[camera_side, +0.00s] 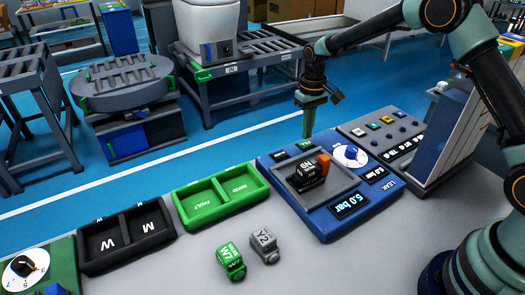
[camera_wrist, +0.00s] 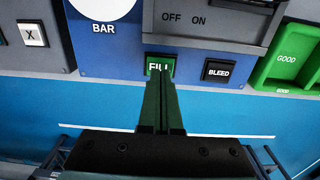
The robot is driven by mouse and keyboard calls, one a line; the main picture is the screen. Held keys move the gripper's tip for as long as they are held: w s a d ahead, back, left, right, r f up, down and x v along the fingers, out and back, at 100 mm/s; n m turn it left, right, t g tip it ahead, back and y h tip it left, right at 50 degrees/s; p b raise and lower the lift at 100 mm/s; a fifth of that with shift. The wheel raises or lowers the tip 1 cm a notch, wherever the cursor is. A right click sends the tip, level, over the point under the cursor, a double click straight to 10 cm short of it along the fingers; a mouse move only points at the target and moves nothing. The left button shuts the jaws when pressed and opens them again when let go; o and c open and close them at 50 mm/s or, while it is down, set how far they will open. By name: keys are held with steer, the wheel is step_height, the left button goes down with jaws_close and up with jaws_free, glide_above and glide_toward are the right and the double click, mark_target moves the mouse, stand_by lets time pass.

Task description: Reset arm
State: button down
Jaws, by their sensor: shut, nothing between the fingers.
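My gripper (camera_side: 308,134) points down at the far edge of the blue leak-test panel (camera_side: 330,228). Its two green fingers are shut together with nothing between them. In the wrist view the fingertips (camera_wrist: 160,80) are at the green FILL button (camera_wrist: 158,66) and partly cover it. I cannot tell whether they touch it. The black BLEED button (camera_wrist: 219,71) is just to the right in that view. The panel's display (camera_side: 352,204) reads 5.0 bar. A dark switch block (camera_side: 306,175) with an orange part (camera_side: 324,162) is in the panel's grey recess.
A green block W7 (camera_side: 230,262) and a grey block Y2 (camera_side: 265,246) stand on the grey bench. A grey button panel (camera_side: 352,128) adjoins the blue panel.

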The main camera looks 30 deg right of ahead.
steer(key=shift+r, duration=2)
steer(key=shift+r, duration=0.15)
step_height(320, 180, up, 8)
steer(key=t, duration=0.1)
glide_above(306, 144)
steer(key=s, duration=0.4)
steer(key=s+r+t, duration=0.3)
steer(key=s+r, duration=0.4)
steer(key=s, duration=0.4)
steer(key=s+t, duration=0.1)
steer(key=s, duration=0.6)
steer(key=shift+a+f+t, duration=0.25)
steer(key=shift+f+t, duration=0.05)
